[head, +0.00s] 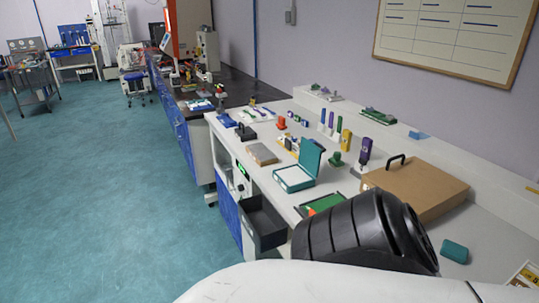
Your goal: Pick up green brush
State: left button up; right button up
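No item is clear enough to name with certainty as the green brush. A long, dark green object (378,117) lies on the raised back ledge. A small green upright object with a knob-like top (336,158) stands near the middle of the white bench. A teal block (454,251) lies alone on the bench at the right. Neither of my grippers is in view. A white and black part of my own body fills the bottom of the picture and hides the near bench.
The white bench (488,236) holds a brown case (425,185) with a black handle, an open teal box (296,177), a green-and-red item (318,207) and several upright coloured tools. An open dark drawer (265,224) juts out at the front. Floor at left is clear.

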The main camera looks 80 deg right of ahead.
aim_at(336, 163)
jog(key=i, duration=1.35)
jog(key=z, duration=2.1)
